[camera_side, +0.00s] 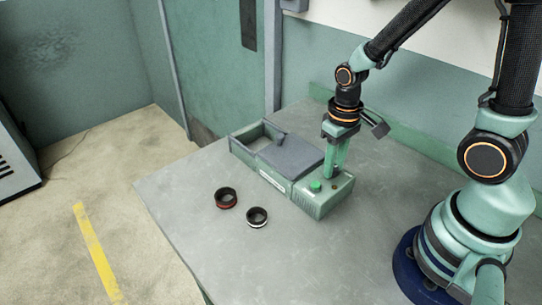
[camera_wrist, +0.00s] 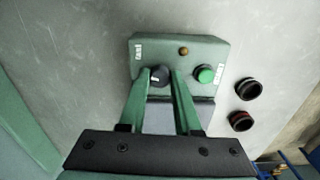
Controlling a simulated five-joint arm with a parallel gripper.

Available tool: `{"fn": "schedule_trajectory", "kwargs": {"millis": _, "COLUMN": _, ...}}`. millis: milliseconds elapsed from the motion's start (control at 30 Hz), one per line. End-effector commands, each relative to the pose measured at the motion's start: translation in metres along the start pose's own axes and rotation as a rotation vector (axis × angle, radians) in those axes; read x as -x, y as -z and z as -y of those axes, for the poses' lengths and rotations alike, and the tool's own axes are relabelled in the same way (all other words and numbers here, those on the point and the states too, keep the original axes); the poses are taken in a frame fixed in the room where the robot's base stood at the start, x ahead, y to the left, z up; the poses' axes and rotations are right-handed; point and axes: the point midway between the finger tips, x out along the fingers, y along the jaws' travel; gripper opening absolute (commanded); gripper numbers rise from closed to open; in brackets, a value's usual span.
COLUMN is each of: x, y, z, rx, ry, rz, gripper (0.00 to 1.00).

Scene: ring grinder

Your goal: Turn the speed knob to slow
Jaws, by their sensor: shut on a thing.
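The speed knob (camera_wrist: 159,75) is a small dark knob with a light mark, on the green control box of the ring grinder (camera_wrist: 206,50). In the wrist view my gripper (camera_wrist: 161,74) has its two green fingers on either side of the knob, shut on it. In the side view my gripper (camera_side: 331,174) points straight down onto the top of the grinder (camera_side: 320,202), and its fingers hide the knob there. Small labels stand near the box's corners, too small to read.
A green button (camera_wrist: 205,74) sits right of the knob, and a small amber lamp (camera_wrist: 184,51) is above. A grey lid (camera_side: 290,157) and an open bin (camera_side: 243,145) adjoin the box. A red-banded ring (camera_side: 226,198) and a white-banded ring (camera_side: 257,217) lie on the table.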

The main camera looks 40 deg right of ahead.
Motion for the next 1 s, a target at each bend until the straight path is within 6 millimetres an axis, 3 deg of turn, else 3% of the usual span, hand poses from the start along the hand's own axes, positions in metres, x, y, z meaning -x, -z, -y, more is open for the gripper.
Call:
{"fn": "schedule_trajectory", "kwargs": {"millis": 600, "x": 0.0011, "y": 0.0005, "z": -0.0003, "rx": 0.582, "ry": 0.000, "rz": 0.000, "gripper": 0.00}}
{"fn": "schedule_trajectory", "kwargs": {"millis": 1000, "x": 0.0012, "y": 0.0006, "z": -0.0003, "rx": 0.865, "ry": 0.000, "rz": 0.000, "gripper": 0.00}}
